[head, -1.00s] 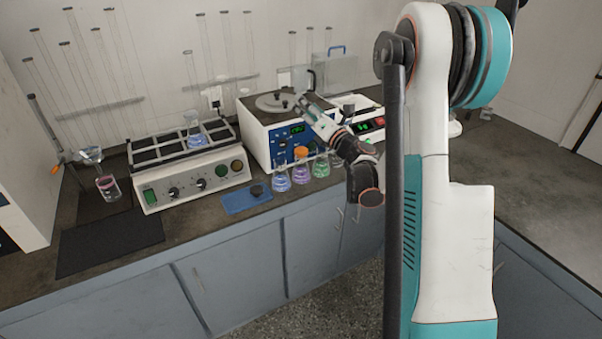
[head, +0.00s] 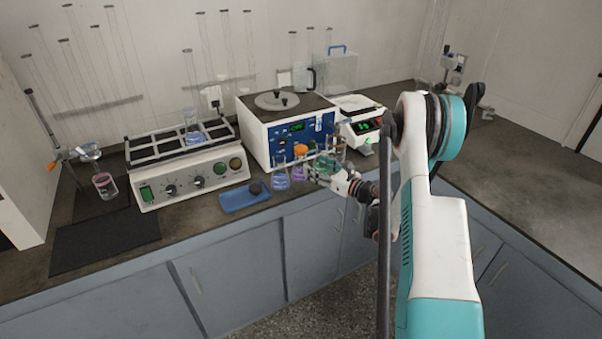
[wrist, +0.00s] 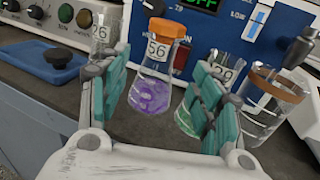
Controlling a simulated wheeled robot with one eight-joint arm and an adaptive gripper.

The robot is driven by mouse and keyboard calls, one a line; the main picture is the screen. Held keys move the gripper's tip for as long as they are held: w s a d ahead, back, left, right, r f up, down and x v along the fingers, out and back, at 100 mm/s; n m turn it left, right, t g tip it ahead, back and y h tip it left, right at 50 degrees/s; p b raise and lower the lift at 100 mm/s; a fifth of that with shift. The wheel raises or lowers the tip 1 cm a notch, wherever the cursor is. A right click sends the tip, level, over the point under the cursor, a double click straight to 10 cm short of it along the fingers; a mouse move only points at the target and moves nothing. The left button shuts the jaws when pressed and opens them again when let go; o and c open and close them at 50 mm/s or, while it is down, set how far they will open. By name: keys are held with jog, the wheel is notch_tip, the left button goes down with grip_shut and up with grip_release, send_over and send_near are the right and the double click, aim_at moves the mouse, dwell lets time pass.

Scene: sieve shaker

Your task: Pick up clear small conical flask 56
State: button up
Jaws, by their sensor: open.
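Flask 56 (wrist: 158,65) is a clear conical flask with purple liquid, an orange stopper and a label reading 56. It stands upright on the bench in front of the blue instrument panel, and it also shows in the head view (head: 300,172). My gripper (wrist: 160,75) is open, with its teal fingers to the left and right of the flask in the wrist view. I see no finger touching it, and cannot tell how far between the fingers it stands. In the head view my gripper (head: 317,169) is low by the flask row.
A flask with green liquid (wrist: 188,112), close on the right, is partly hidden by the right finger. A glass beaker (wrist: 268,105) stands farther right. A blue tray (head: 240,201) lies left of the flasks.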

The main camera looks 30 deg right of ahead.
aim_at(305, 159)
jog(key=b+x, duration=0.2)
jog(key=x, duration=0.6)
jog(key=shift+r+b, duration=0.15)
jog(key=shift+b, duration=0.25)
jog(key=shift+c, duration=0.5)
grip_shut()
